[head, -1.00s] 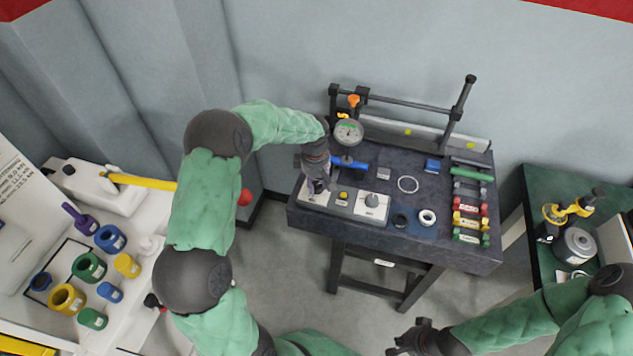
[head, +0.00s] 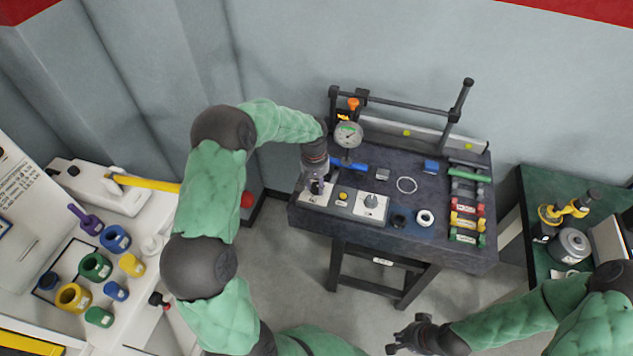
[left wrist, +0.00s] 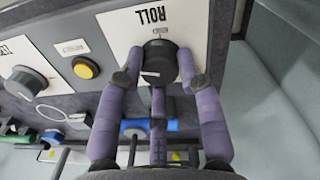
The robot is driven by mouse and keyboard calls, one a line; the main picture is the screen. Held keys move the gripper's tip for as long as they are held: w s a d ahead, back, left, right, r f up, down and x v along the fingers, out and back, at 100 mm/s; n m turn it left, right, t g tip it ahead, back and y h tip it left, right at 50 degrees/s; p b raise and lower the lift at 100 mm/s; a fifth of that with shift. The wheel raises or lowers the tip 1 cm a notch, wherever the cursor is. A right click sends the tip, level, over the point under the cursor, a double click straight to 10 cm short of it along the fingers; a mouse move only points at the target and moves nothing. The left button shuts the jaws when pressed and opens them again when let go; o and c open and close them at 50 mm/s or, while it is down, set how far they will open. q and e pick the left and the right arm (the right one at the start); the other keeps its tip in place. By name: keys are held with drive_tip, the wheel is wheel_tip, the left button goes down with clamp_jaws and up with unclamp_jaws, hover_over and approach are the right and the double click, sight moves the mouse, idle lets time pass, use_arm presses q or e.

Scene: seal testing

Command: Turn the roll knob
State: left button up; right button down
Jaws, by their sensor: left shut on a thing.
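The roll knob (left wrist: 158,65) is a dark round knob with a white pointer line, on a white plate marked ROLL (left wrist: 150,20), in the left wrist view. My left gripper (left wrist: 158,78) has its purple fingers on either side of the knob and is shut on it. In the head view my left gripper (head: 316,187) reaches down onto the left end of the control panel (head: 343,205), and it hides the knob there. My right gripper (head: 405,341) hangs low at the bottom, away from the table; its finger opening is unclear.
A second knob (left wrist: 28,84) and a yellow button (left wrist: 86,68) sit beside the roll knob. A dial gauge (head: 348,135) and a blue part (head: 349,164) stand close behind my left gripper. Rings and a coloured rack (head: 467,207) fill the table's right side.

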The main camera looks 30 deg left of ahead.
use_arm(q)
drive_tip(key=m+p, duration=0.1)
drive_tip(key=m, duration=0.3)
drive_tip(key=shift+m, duration=0.3)
drive_tip(key=m+p, duration=0.1)
drive_tip(key=m, duration=0.2)
drive_tip(key=shift+m+g, duration=0.3)
drive_tip(key=shift+m, duration=0.1)
drive_tip(key=m+p, duration=0.1)
drive_tip(key=m, duration=0.3)
drive_tip(key=shift+w+m+p, duration=0.1)
drive_tip(key=shift+m+p, duration=0.2)
drive_tip(key=shift+m, duration=1.5)
drive_tip(key=o, duration=1.2)
drive_tip(key=shift+c, duration=0.2)
